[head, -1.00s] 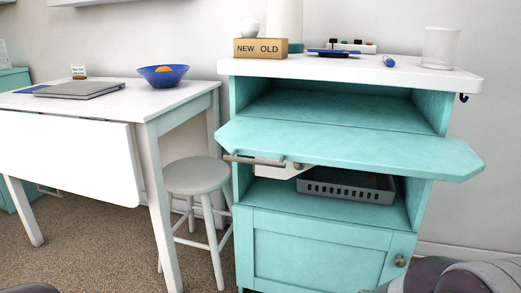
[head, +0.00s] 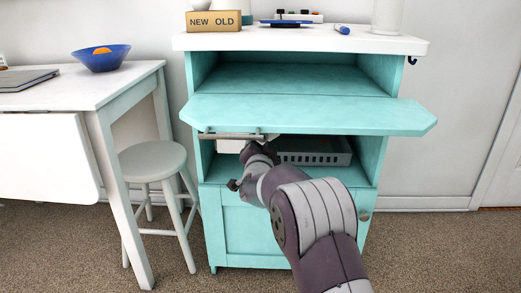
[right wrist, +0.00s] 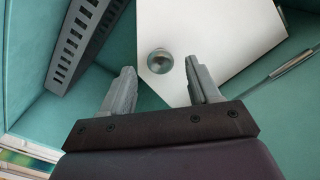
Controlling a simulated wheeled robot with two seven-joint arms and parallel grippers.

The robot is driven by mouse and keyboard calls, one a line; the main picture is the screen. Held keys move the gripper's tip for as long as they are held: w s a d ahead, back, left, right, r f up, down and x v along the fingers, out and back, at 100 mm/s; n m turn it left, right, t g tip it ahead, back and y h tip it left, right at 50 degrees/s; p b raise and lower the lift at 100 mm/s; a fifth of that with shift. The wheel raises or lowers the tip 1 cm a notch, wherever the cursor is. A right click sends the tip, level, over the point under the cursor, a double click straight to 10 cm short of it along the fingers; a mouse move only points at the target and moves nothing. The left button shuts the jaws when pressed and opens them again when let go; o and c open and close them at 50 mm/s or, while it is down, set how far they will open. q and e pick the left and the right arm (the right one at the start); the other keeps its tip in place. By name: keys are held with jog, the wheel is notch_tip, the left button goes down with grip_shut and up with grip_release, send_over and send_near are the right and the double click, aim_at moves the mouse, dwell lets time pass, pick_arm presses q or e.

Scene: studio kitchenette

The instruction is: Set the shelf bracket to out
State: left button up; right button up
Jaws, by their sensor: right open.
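The teal cabinet has a teal flap shelf (head: 310,114) raised level at its front. Under it is a white panel (head: 229,146) with a round metal knob, which looks like the shelf bracket. A metal rod (head: 225,136) runs beneath the flap's left part. In the right wrist view, the white panel (right wrist: 225,35) and its knob (right wrist: 160,61) are close. My right gripper (right wrist: 161,68) is open, its fingers on either side of the knob; whether they touch it is unclear. In the head view my right arm hides the knob. My left gripper is out of view.
A grey basket (head: 315,150) stands in the cabinet beside my arm, and shows in the right wrist view (right wrist: 80,35). A cupboard door (head: 240,225) is below. A stool (head: 153,160) and white table (head: 70,85) are at left. The floor at right is clear.

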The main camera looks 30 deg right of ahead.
jog(key=shift+b+x, duration=0.3)
jog(key=shift+x, duration=1.15)
